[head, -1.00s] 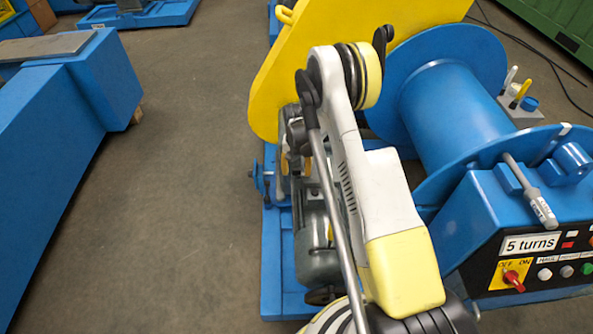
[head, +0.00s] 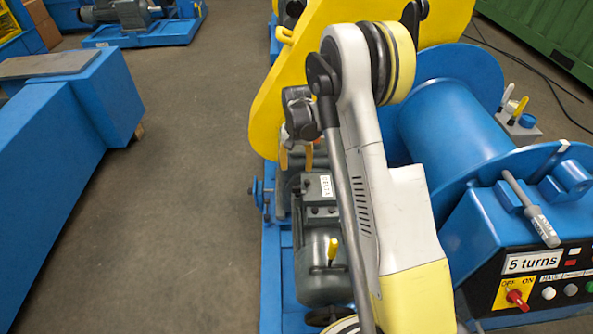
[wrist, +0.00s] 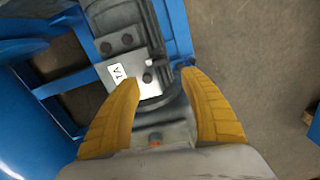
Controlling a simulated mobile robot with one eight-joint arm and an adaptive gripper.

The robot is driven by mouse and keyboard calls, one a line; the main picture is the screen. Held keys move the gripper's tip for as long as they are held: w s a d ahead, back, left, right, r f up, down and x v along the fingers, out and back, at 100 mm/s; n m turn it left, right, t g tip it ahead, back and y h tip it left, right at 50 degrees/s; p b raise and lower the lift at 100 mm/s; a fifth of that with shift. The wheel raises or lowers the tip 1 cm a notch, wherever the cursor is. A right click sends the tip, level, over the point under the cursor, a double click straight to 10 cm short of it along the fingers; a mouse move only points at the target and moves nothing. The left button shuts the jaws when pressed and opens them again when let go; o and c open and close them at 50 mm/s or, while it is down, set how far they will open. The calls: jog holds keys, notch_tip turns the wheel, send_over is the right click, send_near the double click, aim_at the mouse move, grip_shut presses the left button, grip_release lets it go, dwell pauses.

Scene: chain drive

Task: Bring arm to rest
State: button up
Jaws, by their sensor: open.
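My gripper (wrist: 160,100) shows in the wrist view with its two yellow fingers spread apart and nothing between them. Beyond the fingers is the grey motor (wrist: 128,35) with a white label, apparently below the gripper. In the head view my white and yellow arm is folded in front of the drive. The gripper's yellow fingers (head: 296,158) show partly behind the arm, above the grey motor (head: 320,265). The rest of the gripper is partly hidden by the arm.
A yellow guard (head: 270,85) stands behind my arm. A blue drum (head: 455,115) and a control panel (head: 545,285) with a red switch and a "5 turns" label are at the right. A blue bench (head: 60,150) is at the left. The floor between is clear.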

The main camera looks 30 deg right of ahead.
dwell(0.4)
jog(key=s+a+r+n+t, duration=0.1)
jog(key=s+a+r, duration=0.15)
jog(key=r, duration=0.45)
jog(key=s+a+r+n+t, duration=0.1)
jog(key=s+a+r, duration=0.1)
jog(key=s+r, duration=0.35)
jog(key=s+a+r+n+t, duration=0.1)
jog(key=s+a+r, duration=0.1)
jog(key=r, duration=0.6)
jog(key=s+a+r+n+t, duration=0.1)
jog(key=s+a+r+t, duration=0.1)
jog(key=s, duration=0.6)
jog(key=s+a+r+n+t, duration=0.1)
jog(key=s+a, duration=0.3)
jog(key=s, duration=0.5)
jog(key=shift+s+r+n+t, duration=0.25)
jog(key=shift+r+n+t, duration=0.15)
jog(key=shift+r+t, duration=0.1)
